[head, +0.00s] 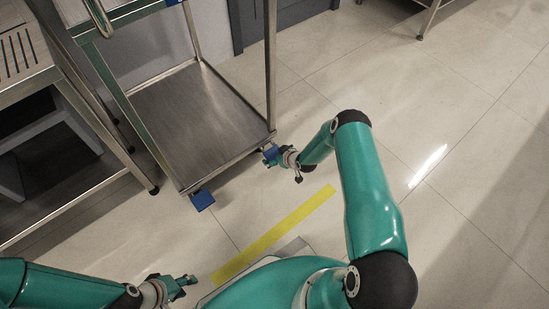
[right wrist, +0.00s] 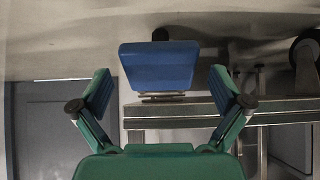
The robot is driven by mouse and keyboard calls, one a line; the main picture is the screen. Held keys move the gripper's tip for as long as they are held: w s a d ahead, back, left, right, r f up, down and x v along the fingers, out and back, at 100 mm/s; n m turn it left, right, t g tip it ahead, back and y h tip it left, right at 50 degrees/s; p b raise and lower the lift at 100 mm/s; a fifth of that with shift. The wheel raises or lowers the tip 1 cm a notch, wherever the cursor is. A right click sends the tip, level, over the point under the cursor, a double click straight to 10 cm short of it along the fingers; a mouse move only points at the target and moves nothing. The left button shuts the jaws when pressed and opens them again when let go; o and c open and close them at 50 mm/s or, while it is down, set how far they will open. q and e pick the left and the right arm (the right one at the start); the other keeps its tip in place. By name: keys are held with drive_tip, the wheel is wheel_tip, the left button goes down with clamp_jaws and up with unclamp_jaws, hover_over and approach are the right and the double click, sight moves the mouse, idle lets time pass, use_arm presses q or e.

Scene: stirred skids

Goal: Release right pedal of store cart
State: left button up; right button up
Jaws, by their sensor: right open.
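The store cart (head: 190,112) is a steel trolley with a flat lower shelf. Its right pedal (head: 270,152) is a blue block at the shelf's near right corner, partly hidden by my right gripper (head: 273,160). The left pedal (head: 202,200) is a matching blue block at the near left corner. In the right wrist view the right pedal (right wrist: 158,66) lies between and just ahead of the spread fingers, with a gap on each side. My right gripper is open and empty. My left gripper (head: 188,283) is low at the front, away from the cart; its jaw opening is unclear.
A steel table (head: 70,205) stands close on the cart's left. A yellow floor strip (head: 275,233) runs between the cart and my base. The tiled floor on the right is clear. Another table leg (head: 429,20) stands at the top right.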

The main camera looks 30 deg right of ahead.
drive_tip(key=shift+x, duration=0.85)
drive_tip(key=shift+c, duration=0.3)
